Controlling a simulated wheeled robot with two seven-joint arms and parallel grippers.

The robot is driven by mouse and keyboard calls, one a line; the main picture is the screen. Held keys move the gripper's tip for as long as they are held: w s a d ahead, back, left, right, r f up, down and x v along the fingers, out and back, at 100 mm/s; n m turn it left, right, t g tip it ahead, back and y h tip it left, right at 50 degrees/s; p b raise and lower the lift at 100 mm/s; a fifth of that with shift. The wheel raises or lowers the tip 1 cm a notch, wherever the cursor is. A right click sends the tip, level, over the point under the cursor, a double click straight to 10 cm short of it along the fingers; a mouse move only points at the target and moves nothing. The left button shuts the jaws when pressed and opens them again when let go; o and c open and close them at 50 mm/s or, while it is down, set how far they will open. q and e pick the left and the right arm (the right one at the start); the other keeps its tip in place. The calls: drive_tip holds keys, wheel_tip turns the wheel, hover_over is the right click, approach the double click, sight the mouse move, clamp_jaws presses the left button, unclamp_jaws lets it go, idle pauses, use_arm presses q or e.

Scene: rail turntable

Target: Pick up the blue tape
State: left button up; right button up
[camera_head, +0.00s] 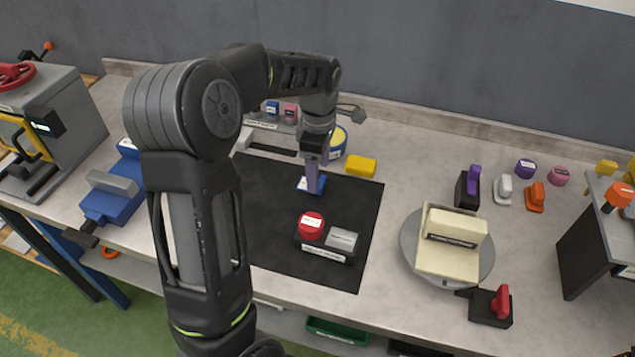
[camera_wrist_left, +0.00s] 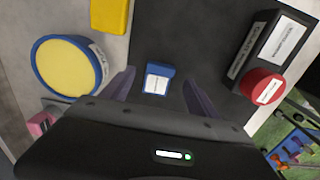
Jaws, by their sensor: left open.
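A small blue block-like piece with a white label (camera_head: 304,184), which may be the blue tape, lies on the black mat (camera_head: 262,215); it also shows in the left wrist view (camera_wrist_left: 158,72). My left gripper (camera_head: 313,186) points down at this blue piece. In the left wrist view the fingers of my left gripper (camera_wrist_left: 158,90) are apart, with the piece between and a little beyond them. The gripper is open and empty. My right gripper is not in view.
A blue-rimmed round yellow thing (camera_wrist_left: 66,68) and a yellow block (camera_head: 361,166) are close by. A box with a red button (camera_head: 311,225) stands on the mat. A round turntable (camera_head: 480,267) is at right. A blue vise (camera_head: 113,205) is at left.

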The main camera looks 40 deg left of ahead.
use_arm(q)
drive_tip(key=shift+f, duration=1.55)
drive_tip(key=c, duration=1.4)
drive_tip(key=shift+r, duration=0.1)
wheel_tip(320, 180, up, 10)
drive_tip(key=shift+b, duration=0.45)
